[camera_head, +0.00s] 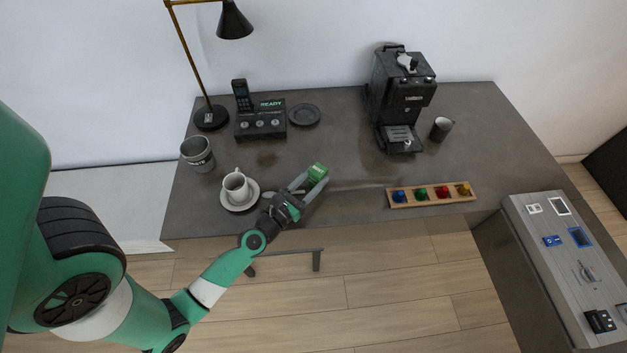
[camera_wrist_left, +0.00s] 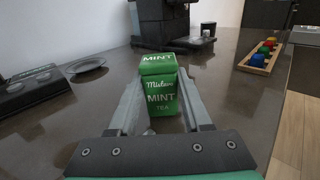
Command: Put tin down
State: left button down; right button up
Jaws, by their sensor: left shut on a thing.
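The tin is a small green box marked "MINT TEA". It shows in the head view (camera_head: 317,173) and, larger, in the left wrist view (camera_wrist_left: 159,88). My left gripper (camera_head: 309,182) is shut on the tin, with one finger on each side of it in the left wrist view (camera_wrist_left: 160,108). The tin looks upright, over the front middle part of the dark vanity top (camera_head: 340,150). I cannot tell whether its base touches the surface. My right gripper is in neither view.
A white cup on a saucer (camera_head: 239,205) stands left of the gripper. A wooden tray (camera_head: 432,203) with coloured capsules lies to the right. The counter behind the tin is clear.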

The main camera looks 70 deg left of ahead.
pick_arm(q)
jog(key=shift+f, duration=0.2)
jog(key=shift+c, duration=1.7)
grip_release()
jog(key=shift+r, duration=0.15)
jog(key=b+v, duration=0.5)
jog(key=v, duration=0.6)
jog(key=shift+s+d, duration=0.1)
jog(key=shift+s, duration=0.2)
jog(key=shift+s+d, duration=0.15)
jog(key=shift+s, duration=0.05)
jog(key=shift+r, duration=0.1)
